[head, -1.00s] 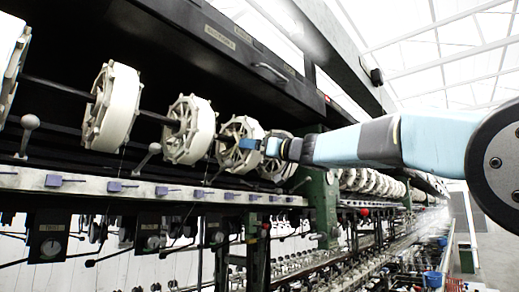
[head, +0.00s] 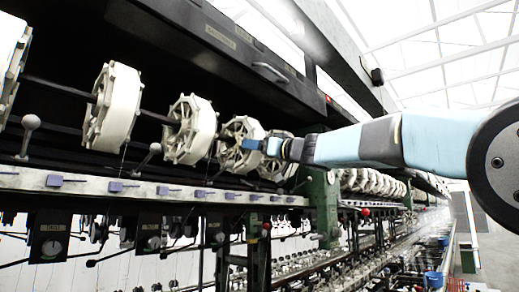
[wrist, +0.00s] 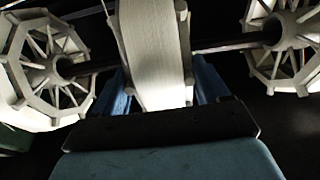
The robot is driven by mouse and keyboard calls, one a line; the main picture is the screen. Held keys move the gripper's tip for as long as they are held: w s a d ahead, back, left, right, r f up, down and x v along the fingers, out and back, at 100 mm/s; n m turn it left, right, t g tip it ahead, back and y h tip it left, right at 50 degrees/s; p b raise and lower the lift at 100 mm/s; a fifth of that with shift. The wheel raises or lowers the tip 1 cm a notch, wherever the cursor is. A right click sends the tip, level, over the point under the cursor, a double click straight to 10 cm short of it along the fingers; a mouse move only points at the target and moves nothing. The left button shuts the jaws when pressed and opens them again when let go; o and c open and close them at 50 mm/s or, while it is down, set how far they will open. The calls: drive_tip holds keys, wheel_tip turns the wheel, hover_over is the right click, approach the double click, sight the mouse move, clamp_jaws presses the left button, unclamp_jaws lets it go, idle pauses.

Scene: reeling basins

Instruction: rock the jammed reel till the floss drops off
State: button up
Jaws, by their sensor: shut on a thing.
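The reel in my grip (head: 230,156) is an off-white spoked wheel on a dark shaft, in the middle of the head view. In the wrist view the same reel (wrist: 150,50) fills the top centre, with a smooth pale band of fine thread around its rim. My gripper (head: 254,145) reaches in from the right and is shut on this reel's rim. Its blue fingers (wrist: 163,85) stand on both sides of the rim in the wrist view. I cannot make out a separate clump of floss; the fingers' contact points are partly hidden.
Neighbouring reels stand close on the same shaft, one to the left (head: 190,130) and one behind my gripper (head: 276,170). A pale rail (head: 150,190) with small purple blocks runs below. A dark hood (head: 200,50) hangs above. A green post (head: 322,205) stands to the right.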

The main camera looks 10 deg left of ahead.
drive_tip(key=shift+r, duration=0.45)
drive_tip(key=shift+f, duration=0.1)
idle(0.4)
drive_tip(key=shift+w+a+f+t+y, duration=0.15)
drive_tip(key=shift+a+f+t+y, duration=0.1)
drive_tip(key=shift+f+t+y, duration=0.6)
drive_tip(key=shift+r+g, duration=0.1)
drive_tip(key=shift+g, duration=0.15)
drive_tip(key=shift+d+r+g+h, duration=0.25)
drive_tip(key=shift+r+g+h, duration=0.15)
drive_tip(key=shift+r+h, duration=0.5)
drive_tip(key=shift+s, duration=0.2)
drive_tip(key=shift+d+r+g+h, duration=0.1)
drive_tip(key=shift+r+g+h, duration=0.6)
drive_tip(key=shift+r+h, duration=0.15)
